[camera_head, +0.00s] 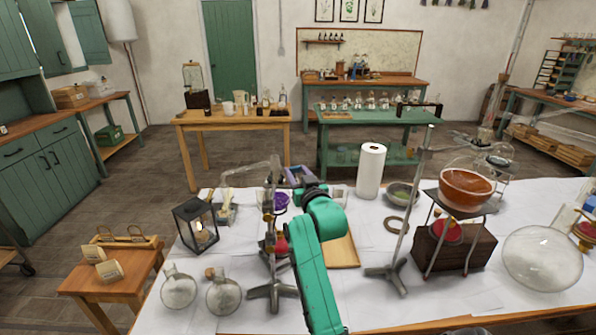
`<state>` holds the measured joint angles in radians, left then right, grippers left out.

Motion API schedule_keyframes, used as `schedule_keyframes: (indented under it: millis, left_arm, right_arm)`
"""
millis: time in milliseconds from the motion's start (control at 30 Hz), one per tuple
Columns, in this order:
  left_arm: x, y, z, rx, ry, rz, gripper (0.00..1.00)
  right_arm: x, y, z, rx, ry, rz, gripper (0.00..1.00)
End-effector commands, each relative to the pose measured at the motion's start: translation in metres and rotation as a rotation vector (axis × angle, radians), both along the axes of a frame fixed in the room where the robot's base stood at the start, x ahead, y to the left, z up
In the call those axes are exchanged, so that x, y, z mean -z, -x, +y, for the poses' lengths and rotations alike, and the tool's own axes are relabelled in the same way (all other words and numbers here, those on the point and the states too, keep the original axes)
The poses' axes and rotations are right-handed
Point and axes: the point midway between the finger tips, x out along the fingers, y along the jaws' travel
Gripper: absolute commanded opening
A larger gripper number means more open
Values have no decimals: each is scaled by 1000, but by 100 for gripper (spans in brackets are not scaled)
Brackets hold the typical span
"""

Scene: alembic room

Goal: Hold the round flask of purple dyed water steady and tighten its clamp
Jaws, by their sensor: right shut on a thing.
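The round flask of purple liquid (281,201) is small in view and sits against a metal clamp stand (272,255) on the white-covered table. My right arm reaches in from the bottom centre. My right gripper (292,180) is at the upper part of the stand, just above and behind the purple flask. It appears shut on the clamp there, but my wrist and the stand hide the exact contact. A red burner-like object (281,244) stands below the flask, partly hidden by my arm. My left gripper is not in view.
A black lantern (196,226) and two clear round flasks (178,288) (224,294) stand left of the stand. A paper towel roll (370,171) is behind.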

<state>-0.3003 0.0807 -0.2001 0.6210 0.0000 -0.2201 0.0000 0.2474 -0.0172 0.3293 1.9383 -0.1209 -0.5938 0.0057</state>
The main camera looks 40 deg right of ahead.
Motion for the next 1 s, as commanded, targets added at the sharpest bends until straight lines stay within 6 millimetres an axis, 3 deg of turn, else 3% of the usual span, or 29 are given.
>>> schedule_keyframes:
  millis: [333,367,400,433,767,1000]
  left_arm:
    - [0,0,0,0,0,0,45]
    - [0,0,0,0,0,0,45]
    - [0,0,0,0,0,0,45]
    - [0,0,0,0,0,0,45]
    - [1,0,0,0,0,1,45]
    - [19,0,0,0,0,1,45]
  right_arm:
    - [0,0,1,20,1,0,0]
    - [0,0,1,20,1,0,53]
    - [0,0,1,19,1,0,68]
    - [0,0,1,19,1,0,75]
    - [0,1,-1,1,3,0,75]
    - [4,2,-4,-155,10,2,75]
